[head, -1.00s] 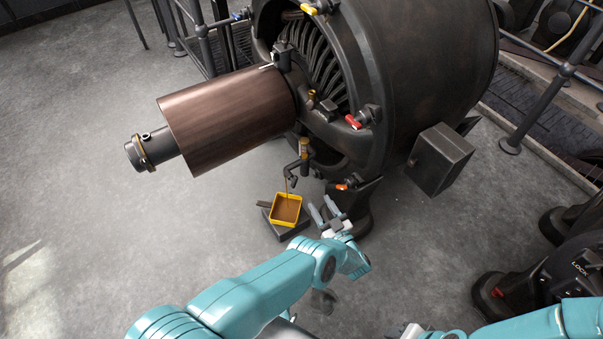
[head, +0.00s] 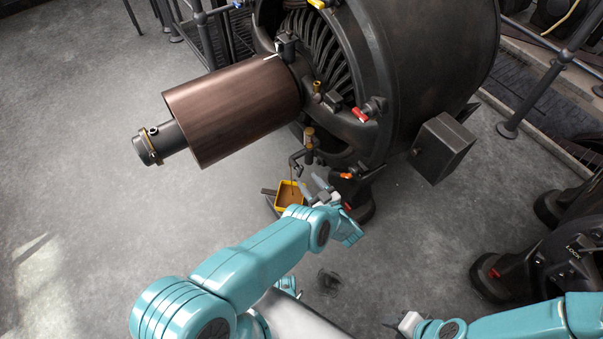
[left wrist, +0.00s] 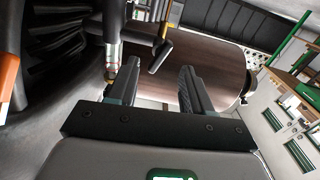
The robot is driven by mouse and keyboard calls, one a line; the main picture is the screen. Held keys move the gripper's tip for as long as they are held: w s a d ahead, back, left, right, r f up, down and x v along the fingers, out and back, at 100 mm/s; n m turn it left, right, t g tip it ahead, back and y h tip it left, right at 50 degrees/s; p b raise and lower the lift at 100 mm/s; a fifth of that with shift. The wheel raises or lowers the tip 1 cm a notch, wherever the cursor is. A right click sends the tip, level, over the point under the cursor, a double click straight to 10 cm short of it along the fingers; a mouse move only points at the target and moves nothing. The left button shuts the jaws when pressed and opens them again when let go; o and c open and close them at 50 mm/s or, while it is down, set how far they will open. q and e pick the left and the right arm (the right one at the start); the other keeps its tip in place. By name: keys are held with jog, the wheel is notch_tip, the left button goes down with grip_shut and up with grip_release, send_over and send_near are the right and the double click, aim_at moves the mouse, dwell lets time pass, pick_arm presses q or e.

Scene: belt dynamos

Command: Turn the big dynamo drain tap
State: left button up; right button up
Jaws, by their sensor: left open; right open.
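The drain tap (head: 308,153) is a dark pipe fitting with a brass top and bent spout, low on the front of the big dynamo (head: 430,70). A yellow tray (head: 277,197) with brown liquid sits below its spout. My left gripper (head: 311,183) is open and empty, just below and right of the tap, apart from it, partly in front of the tray. In the left wrist view, a dark fitting (left wrist: 160,56) shows just beyond the open fingers (left wrist: 158,75); I cannot tell which tap part it is. My right gripper (head: 406,322) is open at the bottom edge.
A brown pulley drum (head: 232,110) juts out left above the tap. A red-handled valve (head: 361,114) and an orange handle (head: 346,176) are on the dynamo's right. A grey box (head: 443,148) stands beside it. The floor at left is clear.

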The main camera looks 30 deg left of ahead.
aim_at(301, 173)
pick_arm(q)
jog(key=x, duration=0.5)
jog(key=shift+b, duration=0.3)
